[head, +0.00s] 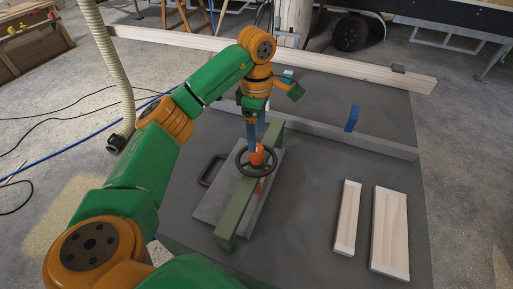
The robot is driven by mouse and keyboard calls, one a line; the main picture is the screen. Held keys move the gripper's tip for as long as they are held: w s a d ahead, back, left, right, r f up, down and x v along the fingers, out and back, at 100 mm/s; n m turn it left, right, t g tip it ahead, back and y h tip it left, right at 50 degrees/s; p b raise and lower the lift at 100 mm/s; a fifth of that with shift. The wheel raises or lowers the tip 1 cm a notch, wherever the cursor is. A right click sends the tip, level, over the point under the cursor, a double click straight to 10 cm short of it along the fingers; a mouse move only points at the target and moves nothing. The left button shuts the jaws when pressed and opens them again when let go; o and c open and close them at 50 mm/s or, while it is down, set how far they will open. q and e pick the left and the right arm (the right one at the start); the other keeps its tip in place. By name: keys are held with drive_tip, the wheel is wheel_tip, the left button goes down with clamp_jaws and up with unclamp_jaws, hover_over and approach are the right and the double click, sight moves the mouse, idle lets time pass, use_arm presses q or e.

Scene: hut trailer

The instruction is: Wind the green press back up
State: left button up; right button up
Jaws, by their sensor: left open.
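The green press (234,207) is a green beam lying across a grey plate (211,207) on the dark table. A dark handwheel (242,174) with an orange hub (257,157) sits on top of the beam, and an orange part shows below the wheel. My left gripper (256,145) points down at the hub from above, with its fingers open at or just over it. I cannot tell whether the fingers touch the hub or wheel. My right gripper is not in view.
A dark loop handle (211,170) stands left of the press. Two pale boards (347,218) (389,232) lie at the right. A grey rail (385,146) with a blue piece (352,118) runs behind. A ribbed hose (112,65) hangs at the left.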

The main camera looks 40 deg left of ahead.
sight(256, 154)
use_arm(q)
wheel_tip(256, 154, down, 6)
drive_tip(key=shift+f+p, duration=0.25)
drive_tip(key=shift+p, duration=0.25)
clamp_jaws()
